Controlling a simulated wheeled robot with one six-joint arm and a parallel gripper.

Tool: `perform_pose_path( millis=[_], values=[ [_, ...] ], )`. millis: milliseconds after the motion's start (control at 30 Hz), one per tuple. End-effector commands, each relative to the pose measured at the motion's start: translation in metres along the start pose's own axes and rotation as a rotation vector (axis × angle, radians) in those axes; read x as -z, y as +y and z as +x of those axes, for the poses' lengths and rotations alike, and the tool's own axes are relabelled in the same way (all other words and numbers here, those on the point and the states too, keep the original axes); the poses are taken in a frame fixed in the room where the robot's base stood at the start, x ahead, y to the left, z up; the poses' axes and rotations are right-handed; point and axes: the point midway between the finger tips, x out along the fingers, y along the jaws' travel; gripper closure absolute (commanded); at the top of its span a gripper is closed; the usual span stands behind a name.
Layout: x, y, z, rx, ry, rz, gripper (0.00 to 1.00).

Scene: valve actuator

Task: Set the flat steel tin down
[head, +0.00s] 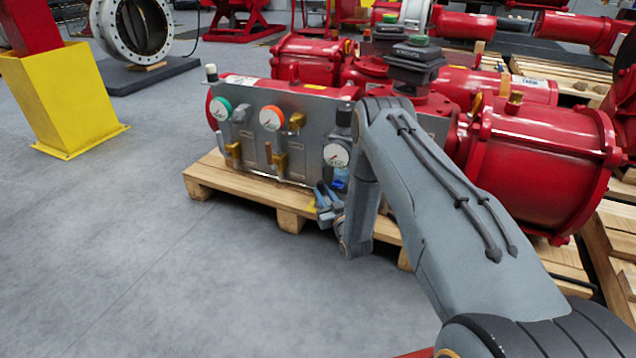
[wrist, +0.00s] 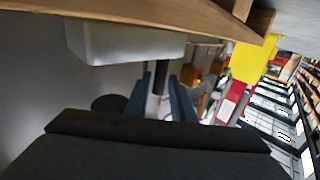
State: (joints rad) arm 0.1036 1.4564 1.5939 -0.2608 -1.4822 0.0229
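The wrist view is upside down. In it a smooth grey metal box (wrist: 125,45), which looks like the flat steel tin, rests against the wooden pallet (wrist: 200,16). My gripper (wrist: 160,80) is open, with its two blue-grey fingers apart. A dark post and something pale show in the gap, seemingly behind the fingers, and I see nothing held. The fingertips are close to the box; whether they touch it I cannot tell. In the head view my gripper (head: 328,200) is low at the front edge of the pallet (head: 245,196). I cannot make out the tin there.
A grey panel (head: 292,165) with several gauges and brass valves stands right behind my gripper. A large red actuator (head: 540,150) is to the right. A yellow base (head: 65,100) with a red post stands at left. The grey floor in front is clear.

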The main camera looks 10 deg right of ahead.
Motion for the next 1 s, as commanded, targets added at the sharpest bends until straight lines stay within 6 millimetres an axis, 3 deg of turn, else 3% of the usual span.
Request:
perform_pose_path(
  millis=[200, 367, 467, 667, 800, 1000],
  values=[
    [0.002, 0.000, -0.039, 0.000, -0.001, 0.001, 0.78],
    [0.001, -0.001, -0.051, 0.001, -0.001, 0.000, 0.78],
    [0.007, -0.005, -0.047, 0.007, -0.013, -0.004, 0.78],
    [0.044, -0.037, -0.016, 0.038, -0.121, -0.023, 0.78],
    [0.081, -0.072, 0.001, 0.064, -0.237, -0.040, 0.78],
    [0.140, -0.131, -0.001, 0.103, -0.419, -0.063, 0.78]
  ],
)
